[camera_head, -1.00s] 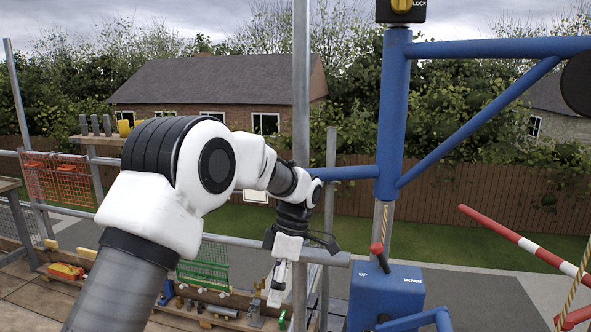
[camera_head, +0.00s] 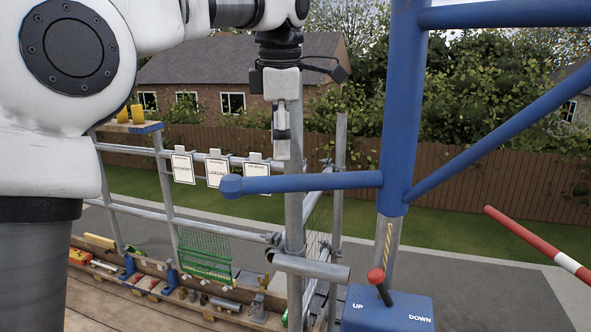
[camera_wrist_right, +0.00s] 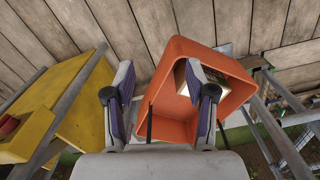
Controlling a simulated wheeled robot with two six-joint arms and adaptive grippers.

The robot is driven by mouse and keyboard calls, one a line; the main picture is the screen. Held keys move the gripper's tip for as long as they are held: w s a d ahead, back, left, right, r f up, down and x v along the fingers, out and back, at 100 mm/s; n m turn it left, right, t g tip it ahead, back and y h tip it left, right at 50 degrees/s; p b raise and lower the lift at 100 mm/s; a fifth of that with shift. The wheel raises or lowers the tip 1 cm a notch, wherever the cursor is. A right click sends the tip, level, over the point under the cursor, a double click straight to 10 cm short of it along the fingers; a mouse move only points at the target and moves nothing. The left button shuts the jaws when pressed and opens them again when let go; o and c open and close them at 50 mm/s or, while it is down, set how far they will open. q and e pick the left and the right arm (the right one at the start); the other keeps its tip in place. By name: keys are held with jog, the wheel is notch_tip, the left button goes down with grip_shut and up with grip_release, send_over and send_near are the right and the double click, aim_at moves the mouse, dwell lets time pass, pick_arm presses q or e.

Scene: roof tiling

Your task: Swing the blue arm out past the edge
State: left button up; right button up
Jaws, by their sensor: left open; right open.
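The blue arm (camera_head: 510,14) runs right from a thick blue post (camera_head: 402,110), with a diagonal brace (camera_head: 490,135) under it. A blue handle bar (camera_head: 310,182) with a rounded end juts left from the post's lower part. My left gripper (camera_head: 282,152) points down just above this bar, near the middle of its length. Its fingers look end-on, and I cannot tell whether they touch the bar. My right gripper (camera_wrist_right: 163,105) is open with nothing between its fingers, in the right wrist view, over an orange tub (camera_wrist_right: 160,62).
A grey scaffold pole (camera_head: 295,225) stands behind the bar. A blue UP/DOWN box (camera_head: 388,312) with a red-knobbed lever (camera_head: 377,278) sits below the post. A red-white barrier (camera_head: 540,240) is at right. White signs (camera_head: 217,172) hang on the rail. A yellow container (camera_wrist_right: 70,110) shows beside the tub.

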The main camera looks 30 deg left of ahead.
aim_at(271, 178)
pick_arm(q)
jog(key=s+f, duration=0.3)
jog(key=shift+s+a, duration=0.2)
jog(key=shift+s, duration=0.05)
jog(key=w+f, duration=0.1)
jog(key=f, duration=0.1)
jog(key=w+f, duration=0.1)
jog(key=shift+w+a+f, duration=0.15)
jog(key=shift+a+f, duration=0.05)
jog(key=shift+f, duration=0.2)
jog(key=shift+w+f, duration=0.1)
jog(key=shift+w, duration=0.05)
jog(key=shift+s+r, duration=0.25)
jog(key=shift+s, duration=0.2)
jog(key=shift+c, duration=1.4)
jog(key=shift+s, duration=0.2)
jog(key=c, duration=0.6)
jog(key=shift+w, duration=0.1)
grip_shut()
pick_arm(e)
jog(key=shift+s+r, duration=0.2)
jog(key=shift+s, duration=0.7)
